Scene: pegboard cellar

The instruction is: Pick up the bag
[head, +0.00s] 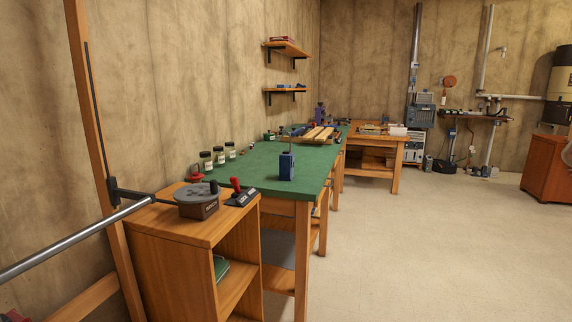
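I see no thing that I can clearly tell is a bag. My gripper is not in view.
The red-brown cabinet (545,170) stands far right. The pale floor (440,250) is clear.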

